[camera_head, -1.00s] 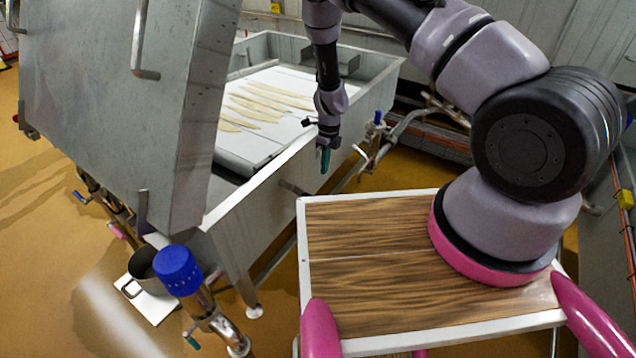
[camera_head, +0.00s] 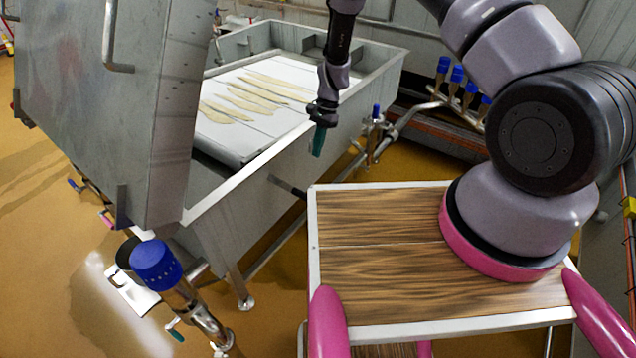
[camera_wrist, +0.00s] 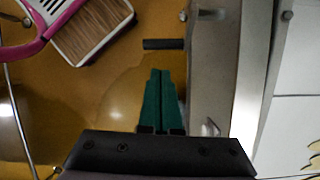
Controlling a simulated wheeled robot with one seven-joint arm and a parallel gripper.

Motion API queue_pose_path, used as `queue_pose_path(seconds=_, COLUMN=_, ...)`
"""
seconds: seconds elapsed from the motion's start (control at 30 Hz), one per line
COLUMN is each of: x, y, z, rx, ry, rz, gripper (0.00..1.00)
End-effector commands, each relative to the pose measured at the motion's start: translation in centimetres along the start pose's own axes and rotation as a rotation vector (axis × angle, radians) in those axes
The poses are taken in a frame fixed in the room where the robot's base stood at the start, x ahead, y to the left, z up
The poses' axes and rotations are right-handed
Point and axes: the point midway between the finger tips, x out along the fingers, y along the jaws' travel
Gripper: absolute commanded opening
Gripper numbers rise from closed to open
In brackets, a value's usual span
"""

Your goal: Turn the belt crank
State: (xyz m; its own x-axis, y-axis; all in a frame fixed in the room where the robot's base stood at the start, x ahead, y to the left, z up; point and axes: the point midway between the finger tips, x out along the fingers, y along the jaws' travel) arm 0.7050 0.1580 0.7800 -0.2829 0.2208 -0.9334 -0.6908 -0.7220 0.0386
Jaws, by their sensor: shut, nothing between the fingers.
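A dark rod-like handle (camera_head: 287,187), which looks like the belt crank, sticks out from the side wall of the steel vat. In the wrist view the black handle (camera_wrist: 163,44) lies crosswise beside the vat wall, beyond my fingertips and apart from them. My gripper (camera_head: 317,150) points down just outside the vat wall, above and right of the handle in the head view. Its green fingers (camera_wrist: 160,76) are shut together and empty. The white belt (camera_head: 216,133) inside the vat carries several pale strips.
The steel vat's rim (camera_head: 262,163) runs close beside my gripper. A blue-capped valve (camera_head: 376,113) and pipes stand to its right. A tall steel tank (camera_head: 110,90) and another blue-capped pipe (camera_head: 157,264) are on the left. The yellow floor is open at far left.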

Motion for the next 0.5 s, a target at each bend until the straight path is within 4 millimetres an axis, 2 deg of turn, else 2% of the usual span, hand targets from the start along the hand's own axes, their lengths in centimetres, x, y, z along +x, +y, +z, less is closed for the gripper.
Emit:
queue_pose_path(seconds=0.1, x=0.1, y=-0.2, z=0.4, rx=-0.094, ry=-0.013, rz=0.0, gripper=0.0)
queue_pose_path(seconds=0.23, x=1.1, y=-0.2, z=0.5, rx=-0.113, ry=-0.016, rz=0.002, gripper=0.0)
queue_pose_path(seconds=0.37, x=3.4, y=-0.1, z=0.5, rx=-0.111, ry=-0.016, rz=0.004, gripper=0.0)
queue_pose_path(seconds=0.5, x=6.4, y=-0.2, z=0.6, rx=-0.11, ry=-0.016, rz=0.004, gripper=0.0)
